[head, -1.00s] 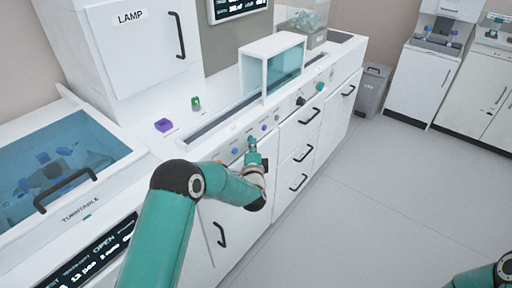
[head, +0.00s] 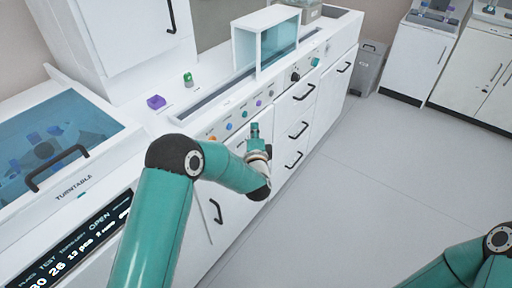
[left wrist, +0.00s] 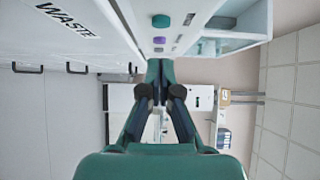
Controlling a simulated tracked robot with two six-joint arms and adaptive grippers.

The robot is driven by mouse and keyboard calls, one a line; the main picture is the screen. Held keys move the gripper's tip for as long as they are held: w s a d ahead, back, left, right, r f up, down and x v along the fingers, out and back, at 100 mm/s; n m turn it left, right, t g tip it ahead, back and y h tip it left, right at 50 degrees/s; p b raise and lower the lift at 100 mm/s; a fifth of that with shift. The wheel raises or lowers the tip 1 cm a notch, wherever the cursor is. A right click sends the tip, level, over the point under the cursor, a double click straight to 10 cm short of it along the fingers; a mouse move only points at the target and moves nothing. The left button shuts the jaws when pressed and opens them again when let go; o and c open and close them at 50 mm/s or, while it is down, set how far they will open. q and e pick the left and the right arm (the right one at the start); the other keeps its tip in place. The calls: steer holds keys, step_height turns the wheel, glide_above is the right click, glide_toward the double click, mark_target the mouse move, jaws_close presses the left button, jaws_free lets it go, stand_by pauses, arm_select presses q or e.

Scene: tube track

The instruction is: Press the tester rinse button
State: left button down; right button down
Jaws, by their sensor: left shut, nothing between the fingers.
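A row of small round buttons runs along the front panel of the white counter: orange (head: 211,138), blue (head: 229,126), teal (head: 244,114) and purple (head: 258,103). Their labels are too small to read, so I cannot tell which one is rinse. My left gripper (head: 255,128) is shut and empty, in front of the panel and just below the teal and purple buttons in the picture. In the left wrist view, its closed fingertips (left wrist: 160,66) show below the purple button (left wrist: 158,40) and teal button (left wrist: 160,20). My right gripper is out of view; only part of that arm shows.
A clear-sided box (head: 265,45) stands on the counter above the slot. A purple block (head: 156,102) and a green-topped piece (head: 188,79) are on the counter. Drawers with black handles (head: 298,131) lie below the panel. The floor (head: 390,180) at right is clear.

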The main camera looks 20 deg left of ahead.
arm_select(q)
steer(key=v, duration=0.7)
steer(key=shift+s+d+f+b, duration=0.15)
steer(key=shift+s+b, duration=0.1)
steer(key=shift+b, duration=0.1)
steer(key=s+a+f+g+p, duration=0.1)
steer(key=s+a+g+p, duration=0.1)
steer(key=a+p, duration=0.3)
steer(key=s+a+f+n+g+h+p, duration=0.1)
steer(key=s+f+n+g+h+p, duration=0.15)
steer(key=s+f, duration=0.4)
steer(key=s+d+f+n+g+h, duration=0.2)
steer(key=s+d+f+n+g, duration=0.1)
steer(key=s, duration=0.5)
steer(key=s+d+f+n+g+h, duration=0.3)
steer(key=s+d+f+n+g, duration=0.1)
steer(key=s, duration=0.4)
steer(key=s+d+f+n+g+h, duration=0.2)
steer(key=s+d+f+n+g, duration=0.2)
steer(key=s+n, duration=0.3)
steer(key=shift+s+f+g, duration=0.25)
steer(key=shift+s+g, duration=0.2)
steer(key=shift+s, duration=0.5)
